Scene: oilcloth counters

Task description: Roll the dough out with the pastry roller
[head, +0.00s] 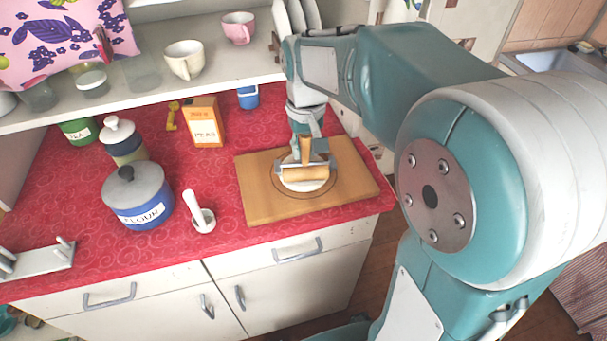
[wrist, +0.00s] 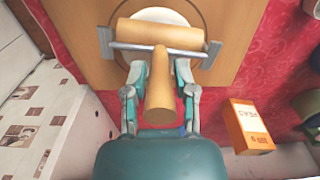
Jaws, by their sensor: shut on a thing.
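The pastry roller has a wooden cylinder (wrist: 160,34) in a metal frame and a wooden handle (wrist: 160,85). My gripper (wrist: 160,70) is shut on the roller's handle. In the head view the roller (head: 305,174) is over the pale dough (head: 306,186), which lies on a wooden board (head: 262,200) inside a marked ring. The dough also shows behind the roller in the wrist view (wrist: 160,15). The roller's cylinder and frame hide part of the dough. I cannot tell whether the cylinder touches it.
On the red counter left of the board are a mortar with pestle (head: 203,219), a flour canister (head: 138,203) and a peas box (head: 205,125). A blue cup (head: 248,97) stands behind the board. A shelf with cups (head: 184,60) overhangs the back.

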